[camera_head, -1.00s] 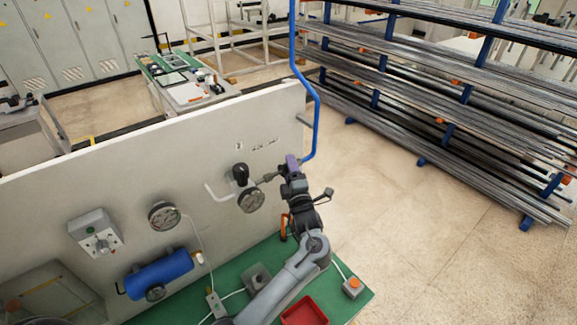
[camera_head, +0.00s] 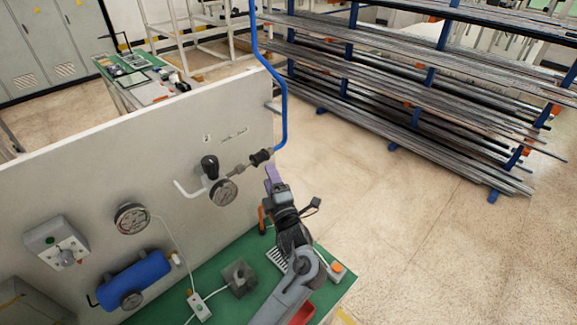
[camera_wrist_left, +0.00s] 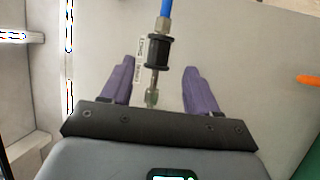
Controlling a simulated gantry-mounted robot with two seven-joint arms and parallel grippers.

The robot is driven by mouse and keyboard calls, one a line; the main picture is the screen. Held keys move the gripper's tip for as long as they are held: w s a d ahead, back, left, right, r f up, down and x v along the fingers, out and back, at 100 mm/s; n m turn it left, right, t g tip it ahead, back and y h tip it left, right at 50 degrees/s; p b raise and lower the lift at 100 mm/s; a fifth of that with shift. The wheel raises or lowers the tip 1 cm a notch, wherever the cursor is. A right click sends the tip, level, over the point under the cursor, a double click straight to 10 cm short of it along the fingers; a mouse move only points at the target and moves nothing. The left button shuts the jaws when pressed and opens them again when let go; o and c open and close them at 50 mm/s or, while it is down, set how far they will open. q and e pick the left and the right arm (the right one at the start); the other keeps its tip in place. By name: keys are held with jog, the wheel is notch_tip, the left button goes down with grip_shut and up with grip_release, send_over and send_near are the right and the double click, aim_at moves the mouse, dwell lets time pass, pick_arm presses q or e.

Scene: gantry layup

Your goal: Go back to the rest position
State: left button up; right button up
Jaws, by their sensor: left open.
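My left gripper (camera_head: 272,174) has purple fingers and stands in front of the upright grey panel, just below and right of a black fitting (camera_head: 261,157). The fitting joins a blue hose (camera_head: 284,100) to the short line from a round gauge (camera_head: 223,192). In the left wrist view the two fingers (camera_wrist_left: 158,84) are spread wide. The fitting (camera_wrist_left: 155,52) appears in the gap between them, apart from both fingers, with the blue hose (camera_wrist_left: 166,8) above it. The jaws hold nothing. My right gripper is not in view.
The panel (camera_head: 100,175) carries another gauge (camera_head: 132,218), a switch box (camera_head: 56,243) and a blue cylinder (camera_head: 134,279). A green bench top (camera_head: 215,268) holds a grey block (camera_head: 239,277) and an orange button (camera_head: 337,268). Open floor and a pipe rack (camera_head: 415,110) lie right.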

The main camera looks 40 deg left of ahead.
pick_arm(q)
jog(key=s+a+f+m+t+h+p, duration=0.1)
jog(key=s+f+m+p, duration=0.35)
jog(key=s+f, duration=0.3)
jog(key=s+d+f+m+g+h+p, duration=0.1)
jog(key=s+d+m+g+h+p, duration=0.4)
jog(key=s+d+m+h, duration=1.1)
jog(key=s+d+m+g, duration=0.2)
jog(key=s+d+m, duration=0.3)
jog(key=m, duration=0.6)
jog(key=shift+s+d+f+h, duration=0.15)
jog(key=shift+s+d+h, duration=0.05)
jog(key=shift+s+h, duration=0.15)
